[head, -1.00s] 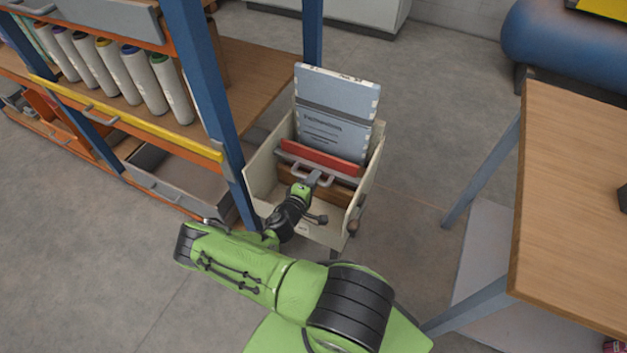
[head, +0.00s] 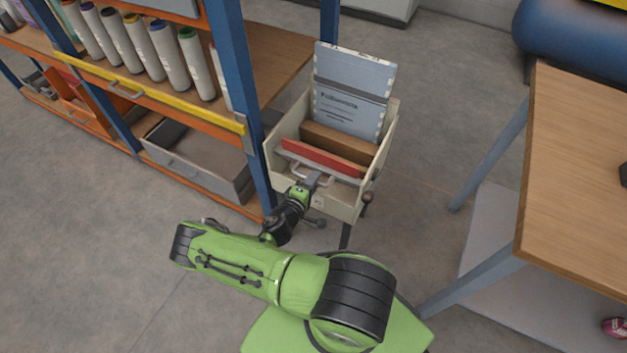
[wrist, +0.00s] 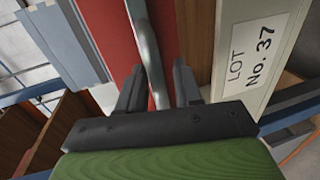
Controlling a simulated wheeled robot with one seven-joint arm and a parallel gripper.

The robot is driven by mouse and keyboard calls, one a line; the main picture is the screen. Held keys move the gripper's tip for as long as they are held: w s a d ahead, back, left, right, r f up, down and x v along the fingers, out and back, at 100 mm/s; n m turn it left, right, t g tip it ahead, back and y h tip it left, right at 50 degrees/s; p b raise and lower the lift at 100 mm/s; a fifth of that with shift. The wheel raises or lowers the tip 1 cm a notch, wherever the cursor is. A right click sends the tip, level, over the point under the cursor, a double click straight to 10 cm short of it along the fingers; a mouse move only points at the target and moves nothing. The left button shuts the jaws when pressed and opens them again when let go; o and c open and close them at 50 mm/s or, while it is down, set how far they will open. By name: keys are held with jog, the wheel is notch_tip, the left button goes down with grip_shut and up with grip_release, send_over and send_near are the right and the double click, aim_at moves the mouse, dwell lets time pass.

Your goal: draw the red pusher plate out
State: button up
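The red pusher plate (head: 318,158) stands across the cream box (head: 350,212), near its front wall. It also shows in the wrist view (wrist: 103,28). A grey metal handle (head: 296,171) is on its front side. In the wrist view my gripper (wrist: 160,82) has one finger on each side of the handle bar (wrist: 146,42), close to it, and appears closed on it. The exact finger contact is hard to see. In the head view my gripper (head: 312,180) is at the box's front edge.
Brown boards (head: 340,141) and grey-blue printed sheets (head: 348,95) stand behind the plate. A blue shelf post (head: 240,90) rises close at the box's left. A wooden table (head: 580,160) is at right. Floor between box and table is clear.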

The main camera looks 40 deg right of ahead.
jog(key=p+v, duration=0.3)
jog(key=v, duration=1.2)
jog(key=shift+a, duration=0.35)
jog(key=shift+r, duration=0.1)
